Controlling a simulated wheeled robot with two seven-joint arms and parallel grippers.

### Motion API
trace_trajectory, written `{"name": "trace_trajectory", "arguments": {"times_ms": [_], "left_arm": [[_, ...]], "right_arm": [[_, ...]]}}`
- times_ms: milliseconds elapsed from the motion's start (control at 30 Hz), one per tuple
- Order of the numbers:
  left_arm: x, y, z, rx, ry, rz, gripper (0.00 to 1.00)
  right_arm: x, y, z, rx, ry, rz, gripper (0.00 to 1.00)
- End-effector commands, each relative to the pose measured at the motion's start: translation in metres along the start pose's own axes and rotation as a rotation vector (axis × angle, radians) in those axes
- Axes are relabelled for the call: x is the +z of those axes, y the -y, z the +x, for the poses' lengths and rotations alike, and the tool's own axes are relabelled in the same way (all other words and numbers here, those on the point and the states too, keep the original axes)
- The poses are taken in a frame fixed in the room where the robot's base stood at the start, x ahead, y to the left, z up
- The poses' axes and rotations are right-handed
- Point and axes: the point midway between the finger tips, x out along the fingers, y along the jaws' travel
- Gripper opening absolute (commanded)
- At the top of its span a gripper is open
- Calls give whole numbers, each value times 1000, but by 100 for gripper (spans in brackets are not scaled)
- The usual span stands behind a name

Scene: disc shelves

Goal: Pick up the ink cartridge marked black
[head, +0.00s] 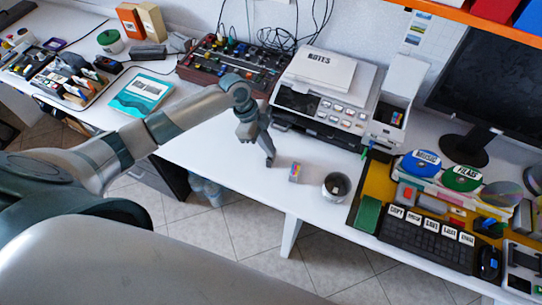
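My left gripper (269,160) hangs over the white desk, pointing down, in front of the printer (320,98). Its fingers overlap in this view, so I cannot tell whether it is open or shut. A small box-shaped item with multicoloured marks (295,172) stands on the desk just right of the fingertips, apart from them. It looks like an ink cartridge, but its marking is too small to read. Small items sit in the open bay (389,114) at the printer's right side. I cannot make out a cartridge marked black. My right gripper is not in view.
A round dark-centred container (336,187) stands right of the small item. Further right are a keyboard (428,240), labelled discs (462,178) and a monitor (495,90). A mixer-like box (232,65) and a teal book (142,94) lie left. The front desk strip is partly clear.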

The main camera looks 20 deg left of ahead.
Motion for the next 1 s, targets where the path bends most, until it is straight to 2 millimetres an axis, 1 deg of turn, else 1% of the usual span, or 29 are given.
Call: {"name": "trace_trajectory", "arguments": {"times_ms": [167,333,467,567,600,1000], "left_arm": [[0,0,-1,0,0,0,0],[-3,1,-7,-2,0,1,0],[-8,1,-20,-4,0,3,0],[-14,2,-34,-5,0,4,0],[-21,0,-37,-2,-2,6,0],[-107,-17,-50,-2,-3,6,0]], "right_arm": [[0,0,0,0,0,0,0],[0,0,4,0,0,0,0],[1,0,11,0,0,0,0],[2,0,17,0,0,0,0],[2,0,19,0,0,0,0],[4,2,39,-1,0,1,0]]}}
